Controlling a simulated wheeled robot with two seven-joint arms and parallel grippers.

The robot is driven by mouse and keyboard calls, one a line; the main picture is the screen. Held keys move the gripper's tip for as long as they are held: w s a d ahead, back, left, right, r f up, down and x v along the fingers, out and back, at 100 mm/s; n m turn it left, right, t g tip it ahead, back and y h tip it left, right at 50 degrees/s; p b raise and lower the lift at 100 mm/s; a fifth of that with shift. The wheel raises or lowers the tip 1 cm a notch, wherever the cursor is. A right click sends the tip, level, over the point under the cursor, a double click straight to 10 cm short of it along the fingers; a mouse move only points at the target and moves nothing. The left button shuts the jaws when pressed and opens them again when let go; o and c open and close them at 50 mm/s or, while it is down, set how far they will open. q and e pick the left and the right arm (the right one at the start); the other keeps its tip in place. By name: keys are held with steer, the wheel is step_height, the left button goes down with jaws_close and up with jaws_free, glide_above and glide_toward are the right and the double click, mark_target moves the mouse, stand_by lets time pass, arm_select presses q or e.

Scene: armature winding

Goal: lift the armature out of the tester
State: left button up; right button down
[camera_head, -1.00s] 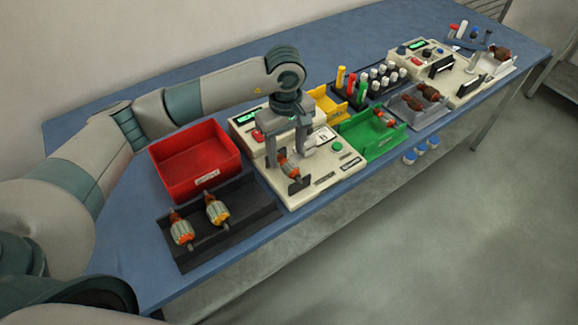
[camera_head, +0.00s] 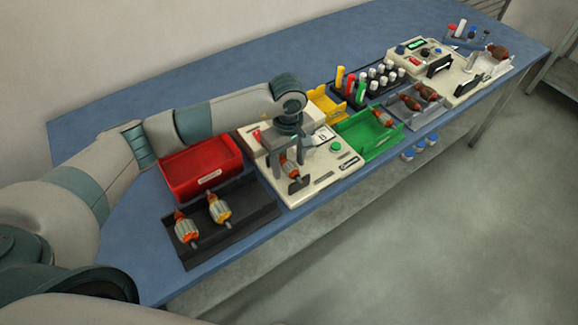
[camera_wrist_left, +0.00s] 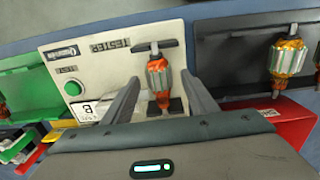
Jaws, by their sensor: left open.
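The tester (camera_head: 322,172) is a cream box with a green button, near the middle of the table; its face also shows in the wrist view (camera_wrist_left: 95,65). The armature (camera_head: 291,169), orange and grey, rests in the tester's dark holders. In the wrist view the armature (camera_wrist_left: 159,78) lies between and just beyond my fingers. My left gripper (camera_head: 289,165) is open over the tester, its fingers on either side of the armature; the fingers also show in the wrist view (camera_wrist_left: 163,95). I cannot tell whether they touch it. My right gripper is not in view.
A red bin (camera_head: 205,176) stands left of the tester. A black tray (camera_head: 245,222) in front holds two armatures. A green bin (camera_head: 385,147) with an armature and a yellow bin (camera_head: 325,101) stand to the right. The table's front edge is close to the tester.

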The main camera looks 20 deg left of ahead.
arm_select(q)
steer(key=c, duration=1.3)
steer(key=shift+r, duration=0.1)
